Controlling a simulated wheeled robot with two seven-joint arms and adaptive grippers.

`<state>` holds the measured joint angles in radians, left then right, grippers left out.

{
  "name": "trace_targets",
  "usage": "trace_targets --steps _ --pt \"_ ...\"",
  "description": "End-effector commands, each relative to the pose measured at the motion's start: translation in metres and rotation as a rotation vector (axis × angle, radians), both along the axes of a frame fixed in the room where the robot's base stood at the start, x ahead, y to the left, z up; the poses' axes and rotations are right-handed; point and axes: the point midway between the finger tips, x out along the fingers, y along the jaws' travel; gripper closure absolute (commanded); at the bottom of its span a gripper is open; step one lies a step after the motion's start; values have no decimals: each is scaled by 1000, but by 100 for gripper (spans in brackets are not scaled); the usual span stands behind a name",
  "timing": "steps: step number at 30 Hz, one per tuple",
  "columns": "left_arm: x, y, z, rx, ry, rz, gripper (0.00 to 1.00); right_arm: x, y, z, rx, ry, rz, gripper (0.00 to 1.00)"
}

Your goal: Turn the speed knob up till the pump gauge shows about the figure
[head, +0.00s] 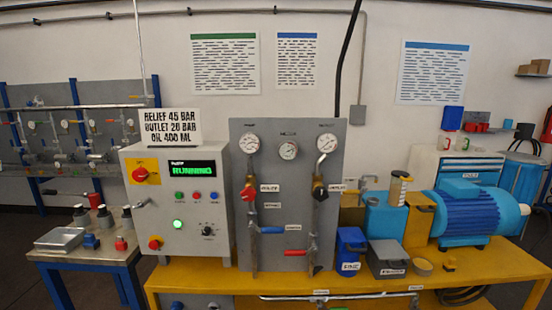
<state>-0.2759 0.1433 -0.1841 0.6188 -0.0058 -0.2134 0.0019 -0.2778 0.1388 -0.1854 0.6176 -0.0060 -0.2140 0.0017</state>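The grey control box (150,210) stands at the left of the yellow bench. A small black knob (207,230) with a dial scale sits at its lower right; its setting is too small to read. The green display (195,168) reads RUNNING. The grey panel beside it carries a left gauge (249,143), a middle gauge (288,150) and a right gauge (327,142). Their labels and needles are too small to read. The sign (173,126) says relief 45 bar, outlet 20 bar, oil 400 ml. Neither of my grippers is in view.
The panel has a red valve knob (248,193), a black valve knob (319,190), a blue lever (271,230) and a red lever (295,253). A blue motor (465,212) stands on the yellow bench (225,282) at right. A side table (85,255) with bottles is at left.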

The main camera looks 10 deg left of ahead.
Motion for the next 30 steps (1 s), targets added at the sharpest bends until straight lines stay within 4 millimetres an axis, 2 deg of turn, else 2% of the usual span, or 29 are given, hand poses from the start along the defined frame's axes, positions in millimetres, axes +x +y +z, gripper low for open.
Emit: trace_targets --steps 13,23,30 --pt "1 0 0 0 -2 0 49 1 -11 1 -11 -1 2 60" --pt "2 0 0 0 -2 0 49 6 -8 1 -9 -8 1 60" --pt "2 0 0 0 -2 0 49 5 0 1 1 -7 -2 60"
